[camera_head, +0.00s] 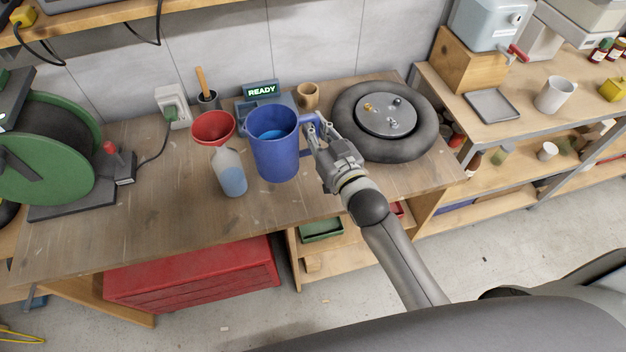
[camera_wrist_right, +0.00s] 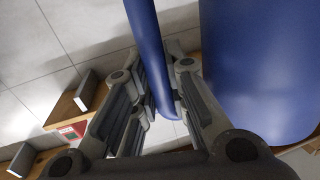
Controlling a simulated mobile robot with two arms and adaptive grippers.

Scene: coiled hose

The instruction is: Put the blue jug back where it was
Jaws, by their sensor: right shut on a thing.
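The blue jug (camera_head: 278,156) is upright over the workbench, with blue liquid (camera_head: 270,134) showing inside. My right gripper (camera_head: 314,128) is shut on the jug's handle, on its right side. In the right wrist view the handle (camera_wrist_right: 150,55) runs between the fingers of my right gripper (camera_wrist_right: 163,95), and the jug's body (camera_wrist_right: 262,70) fills the right. I cannot tell whether its base touches the bench. A clear bottle (camera_head: 231,178) holding blue liquid, with a red funnel (camera_head: 213,127) in its neck, stands just left of the jug. My left gripper is not in view.
Behind the jug are a device with a READY display (camera_head: 262,90) and a small brown cup (camera_head: 308,94). A black tyre-like ring (camera_head: 408,148) lies right of my gripper. A green reel (camera_head: 45,160) is at the left. The wooden bench (camera_head: 140,220) is bare at front left.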

